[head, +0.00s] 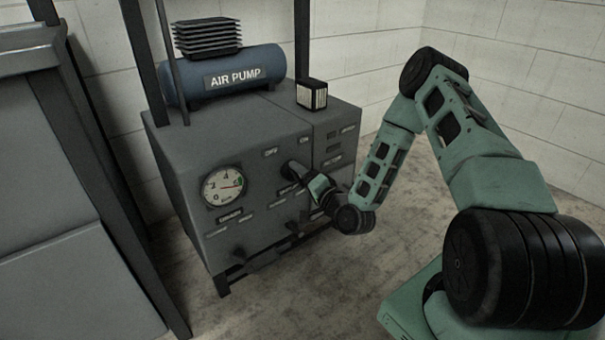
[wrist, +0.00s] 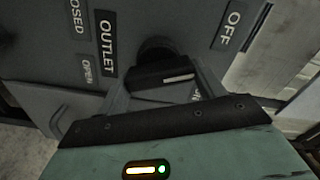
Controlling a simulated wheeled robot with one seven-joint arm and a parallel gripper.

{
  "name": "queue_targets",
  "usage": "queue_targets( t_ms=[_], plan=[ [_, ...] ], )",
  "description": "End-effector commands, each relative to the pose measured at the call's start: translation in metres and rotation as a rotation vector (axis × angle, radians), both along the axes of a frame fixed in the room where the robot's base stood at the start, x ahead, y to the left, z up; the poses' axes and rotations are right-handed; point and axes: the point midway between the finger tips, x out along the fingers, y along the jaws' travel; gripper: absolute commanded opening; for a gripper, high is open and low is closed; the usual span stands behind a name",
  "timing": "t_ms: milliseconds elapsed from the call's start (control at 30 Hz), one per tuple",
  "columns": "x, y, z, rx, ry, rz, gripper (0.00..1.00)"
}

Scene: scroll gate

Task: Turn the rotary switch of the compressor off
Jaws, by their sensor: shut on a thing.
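The compressor (head: 235,150) is a grey cabinet with a blue AIR PUMP tank (head: 240,75) on top. Its rotary switch is a black knob (wrist: 155,72) with a white line on its handle. In the wrist view the OFF label (wrist: 234,24) is at upper right, and a partly hidden label is near the right finger. The white line points right, roughly between these labels. My gripper (wrist: 165,85) is shut on the knob, one finger on each side. In the head view my gripper (head: 305,178) reaches the front panel below the OFF label (head: 271,152) and hides most of the knob.
A round pressure gauge (head: 223,186) sits left of the switch. OUTLET (wrist: 106,48) and OPEN labels lie left in the wrist view. A small black box (head: 312,94) rests on the cabinet. A grey cabinet (head: 40,200) stands at left. The floor right of the compressor is clear.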

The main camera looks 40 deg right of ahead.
Motion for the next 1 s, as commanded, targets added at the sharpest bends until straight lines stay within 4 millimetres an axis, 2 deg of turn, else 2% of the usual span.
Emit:
queue_targets(
  t_ms=[400,967,1000],
  plan=[
    [-0.0004,0.0002,0.0009,-0.191,-0.006,-0.001,0.45],
    [-0.0004,0.0,0.0003,-0.219,-0.008,-0.002,0.45],
    [-0.0004,0.0,0.0003,-0.219,-0.008,-0.002,0.76]
  ],
)
